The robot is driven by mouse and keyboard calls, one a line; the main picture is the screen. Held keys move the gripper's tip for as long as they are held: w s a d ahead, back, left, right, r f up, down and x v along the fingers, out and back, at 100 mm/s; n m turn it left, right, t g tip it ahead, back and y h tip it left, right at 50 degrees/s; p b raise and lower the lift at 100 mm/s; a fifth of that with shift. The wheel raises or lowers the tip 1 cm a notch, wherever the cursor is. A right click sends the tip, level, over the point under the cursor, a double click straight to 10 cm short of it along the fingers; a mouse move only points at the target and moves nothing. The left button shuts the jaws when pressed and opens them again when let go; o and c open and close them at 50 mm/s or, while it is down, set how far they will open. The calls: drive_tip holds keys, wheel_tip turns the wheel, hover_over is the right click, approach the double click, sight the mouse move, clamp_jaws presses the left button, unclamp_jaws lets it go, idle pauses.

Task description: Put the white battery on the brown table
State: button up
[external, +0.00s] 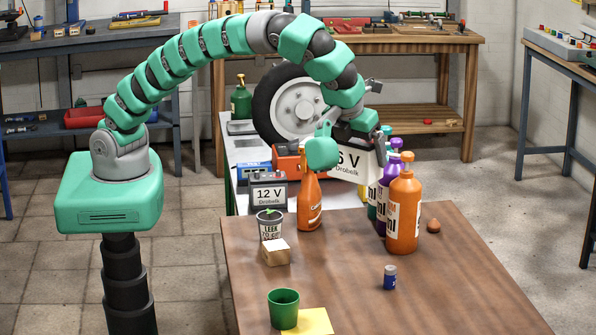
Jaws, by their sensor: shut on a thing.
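The white battery (346,172), labelled "6 V Drobolk", hangs in my gripper (343,138), which is shut on its upper part. The battery's right side is partly hidden behind purple and orange bottles, and its left edge is close to an orange bottle in the picture. The brown table (345,290) stands in the foreground. The battery appears near its far edge, in front of the white table behind; I cannot tell exactly which surface it is over, or its height.
An orange bottle (309,200) and an orange jug (404,205) stand on the brown table's far part. A dark 12 V battery (268,191) sits behind. The table's middle and right front are clear.

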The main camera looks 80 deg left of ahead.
drive_tip(key=s+d+f+m+h+b, duration=0.1)
drive_tip(key=s+d+f+m+b, duration=0.3)
drive_tip(key=d+f, duration=0.1)
drive_tip(key=s+d+f+m+t+h+b, duration=0.1)
drive_tip(key=s+d+f+m+h+b, duration=0.1)
drive_tip(key=s+d+f+m+b, duration=0.2)
drive_tip(key=d, duration=0.3)
drive_tip(key=shift+s+d+f+m+b, duration=0.35)
drive_tip(key=shift+f+m+b, duration=0.05)
drive_tip(key=shift+f, duration=0.1)
wheel_tip(320, 180, down, 10)
drive_tip(key=shift+r+b, duration=0.1)
drive_tip(key=shift+b, duration=1.05)
drive_tip(key=o, duration=1.4)
